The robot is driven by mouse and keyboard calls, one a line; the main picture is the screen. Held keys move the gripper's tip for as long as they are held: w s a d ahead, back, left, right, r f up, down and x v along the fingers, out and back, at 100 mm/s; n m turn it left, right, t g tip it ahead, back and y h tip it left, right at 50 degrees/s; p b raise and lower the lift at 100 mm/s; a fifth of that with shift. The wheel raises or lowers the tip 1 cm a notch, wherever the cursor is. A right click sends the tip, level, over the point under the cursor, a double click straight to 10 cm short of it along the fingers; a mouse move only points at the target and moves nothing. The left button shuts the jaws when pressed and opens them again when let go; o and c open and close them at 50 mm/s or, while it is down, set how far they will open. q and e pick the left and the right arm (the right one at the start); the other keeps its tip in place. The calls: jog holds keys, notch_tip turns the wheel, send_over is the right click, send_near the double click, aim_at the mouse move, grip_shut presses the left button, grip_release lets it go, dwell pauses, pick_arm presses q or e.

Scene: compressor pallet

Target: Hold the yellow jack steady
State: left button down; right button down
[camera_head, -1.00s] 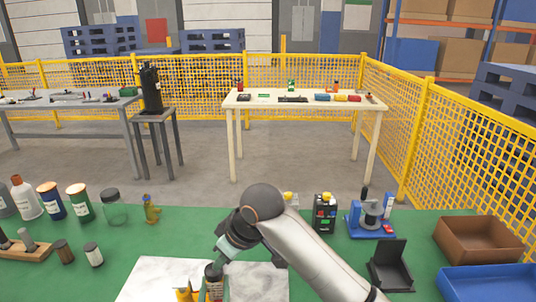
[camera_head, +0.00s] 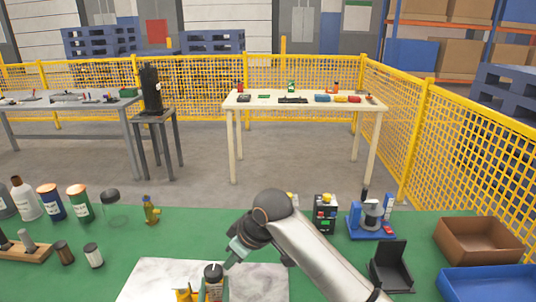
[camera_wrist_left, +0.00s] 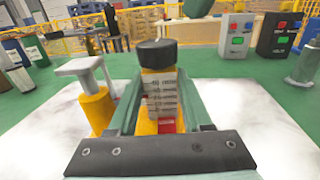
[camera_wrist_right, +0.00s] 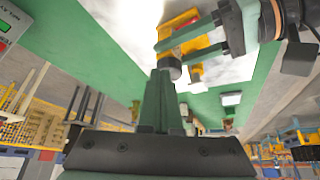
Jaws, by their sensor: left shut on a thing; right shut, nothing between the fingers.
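The yellow jack (camera_wrist_left: 160,95) stands upright between my left gripper's fingers (camera_wrist_left: 156,118) in the left wrist view, with a black round cap on top and a pale printed label. My right gripper (camera_head: 231,262) is shut and empty, just above and right of the cap. The right wrist view shows its closed fingers (camera_wrist_right: 160,100).
A pale marble-like board (camera_head: 258,282) lies under the jack on the green table (camera_head: 200,235). Bottles and jars stand at the left. A small yellow figure-like item (camera_head: 150,210), a black stand (camera_head: 392,268), a brown tray (camera_head: 478,240) and a blue tray (camera_head: 490,284) are around it.

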aim_at(221, 277)
jog(key=shift+f, duration=1.6)
jog(key=shift+a, duration=0.45)
jog(key=shift+s+a, duration=0.15)
jog(key=shift+s, duration=0.15)
jog(key=shift+s+a+r, duration=0.1)
jog(key=shift+s+a, duration=0.1)
jog(key=shift+s, duration=0.15)
jog(key=shift+s+a, duration=0.35)
jog(key=shift+a, duration=0.15)
jog(key=shift+s, duration=0.2)
